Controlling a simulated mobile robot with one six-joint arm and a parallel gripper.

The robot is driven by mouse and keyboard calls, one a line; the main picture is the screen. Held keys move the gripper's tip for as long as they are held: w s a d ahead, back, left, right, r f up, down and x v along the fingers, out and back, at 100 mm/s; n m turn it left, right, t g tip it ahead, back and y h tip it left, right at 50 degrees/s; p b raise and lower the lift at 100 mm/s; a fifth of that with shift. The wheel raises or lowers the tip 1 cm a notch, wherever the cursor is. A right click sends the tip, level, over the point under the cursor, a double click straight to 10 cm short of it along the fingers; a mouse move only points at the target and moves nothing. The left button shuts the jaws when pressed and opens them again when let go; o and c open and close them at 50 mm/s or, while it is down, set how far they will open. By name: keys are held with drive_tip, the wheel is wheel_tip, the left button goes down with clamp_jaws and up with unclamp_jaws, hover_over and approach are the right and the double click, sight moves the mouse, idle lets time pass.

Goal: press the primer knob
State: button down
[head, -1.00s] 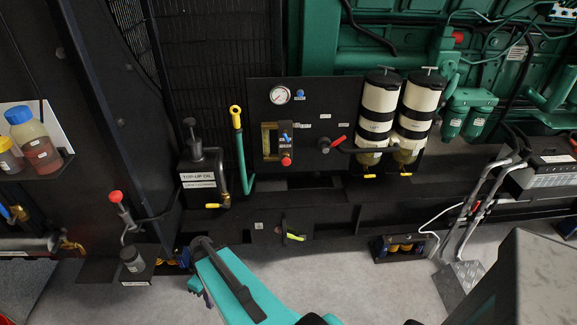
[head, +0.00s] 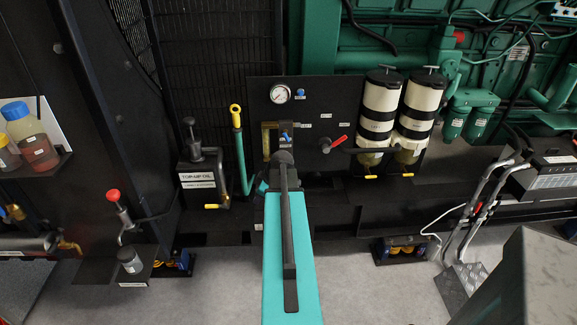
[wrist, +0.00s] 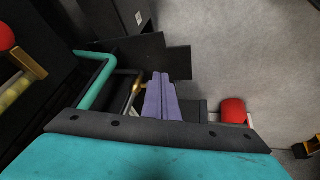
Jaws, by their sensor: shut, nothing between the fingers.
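My gripper (wrist: 160,80) shows in the wrist view as two purple fingers, shut together with nothing between them. In the head view my teal arm hides it, in front of the black panel (head: 340,112). No label naming the primer knob is readable. A small blue knob (head: 300,94) sits on the panel beside the gauge. Another small blue part (head: 285,139) sits just above my arm. The panel below that is hidden by my arm. In the wrist view a red rounded part (wrist: 233,111) lies right of the fingers, apart from them; I cannot tell which control it is.
A round gauge (head: 280,94) and a red valve lever (head: 339,140) are on the panel. Two filter bowls (head: 377,115) stand to its right. A green hose with a yellow handle (head: 237,118) and a top-up oil can (head: 198,175) stand left.

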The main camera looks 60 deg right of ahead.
drive_tip(key=s+d+r+h, duration=0.1)
drive_tip(key=s+d+r, duration=0.3)
drive_tip(key=d, duration=0.3)
drive_tip(key=s+d+r+n+t+h, duration=0.1)
drive_tip(key=s+d+r, duration=0.3)
drive_tip(key=d+r, duration=0.3)
drive_tip(key=shift+s+d+r+t+h+b, duration=0.2)
drive_tip(key=shift+s+t+h+b, duration=0.1)
drive_tip(key=shift+s+h+b, duration=0.1)
drive_tip(key=shift+w+f, duration=0.1)
drive_tip(key=shift+w, duration=0.05)
drive_tip(key=w+d+f+p, duration=0.4)
drive_tip(key=w+d+f, duration=0.1)
drive_tip(key=w+f, duration=0.2)
drive_tip(key=shift+w+d+f, duration=0.25)
drive_tip(key=shift+d, duration=0.15)
